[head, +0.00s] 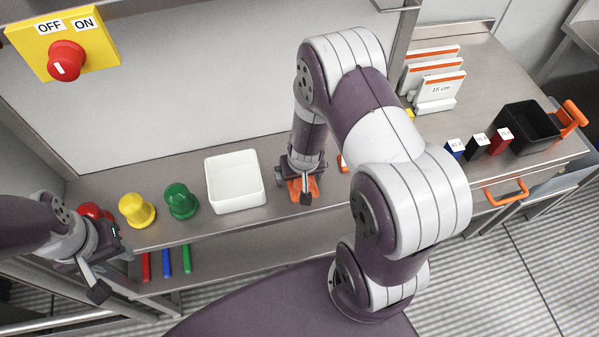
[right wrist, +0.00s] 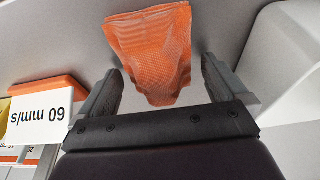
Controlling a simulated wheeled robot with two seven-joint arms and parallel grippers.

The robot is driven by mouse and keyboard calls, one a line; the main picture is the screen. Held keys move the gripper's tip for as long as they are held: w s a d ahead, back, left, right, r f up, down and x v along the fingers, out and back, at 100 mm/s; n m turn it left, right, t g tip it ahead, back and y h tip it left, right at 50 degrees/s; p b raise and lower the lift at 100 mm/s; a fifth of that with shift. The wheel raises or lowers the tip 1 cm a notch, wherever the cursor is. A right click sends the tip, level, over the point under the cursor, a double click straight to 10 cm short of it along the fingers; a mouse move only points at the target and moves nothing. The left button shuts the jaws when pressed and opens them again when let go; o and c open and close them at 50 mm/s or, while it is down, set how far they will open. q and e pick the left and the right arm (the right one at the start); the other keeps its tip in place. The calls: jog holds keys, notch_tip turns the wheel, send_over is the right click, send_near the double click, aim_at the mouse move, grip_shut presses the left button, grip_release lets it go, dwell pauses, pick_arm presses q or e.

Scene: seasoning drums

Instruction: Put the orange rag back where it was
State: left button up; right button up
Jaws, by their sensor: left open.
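The orange rag (head: 313,186) lies on the metal shelf, just right of a white bin (head: 234,206), partly hidden under my right gripper (head: 303,190). In the right wrist view the crumpled rag (right wrist: 155,50) is between the two fingers of my right gripper (right wrist: 162,88). The fingers are apart, with a narrow gap showing on each side of the rag. My left gripper (head: 112,273) is open and empty at the lower left, in front of the shelf near a red drum (head: 93,211).
A yellow drum (head: 137,210) and a green drum (head: 181,201) stand left of the white bin. An orange-and-white sign reading 60 mm/s (right wrist: 45,108) is close beside my right gripper. A black bin (head: 527,130) and label cards (head: 438,92) are at the right.

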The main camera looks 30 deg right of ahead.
jog(key=shift+s+a+r, duration=0.1)
jog(key=shift+s+r, duration=0.3)
jog(key=shift+r, duration=0.05)
pick_arm(q)
jog(key=r+p, duration=0.4)
jog(key=shift+s+r+p, duration=0.2)
jog(key=shift+r+p, duration=0.15)
jog(key=shift+r, duration=0.05)
pick_arm(e)
jog(key=s+a+r+n, duration=0.1)
jog(key=s+r, duration=0.3)
jog(key=r, duration=0.6)
jog(key=s+a+r+n+g, duration=0.1)
jog(key=s+a+r, duration=0.3)
jog(key=r, duration=0.7)
jog(key=shift+n+g+y, duration=0.3)
jog(key=shift+n+y, duration=0.1)
jog(key=shift+n, duration=0.1)
pick_arm(q)
jog(key=shift+s+a, duration=0.1)
jog(key=shift+s, duration=0.05)
pick_arm(e)
jog(key=shift+s+a, duration=0.15)
jog(key=shift+s, duration=0.1)
jog(key=shift+w, duration=0.1)
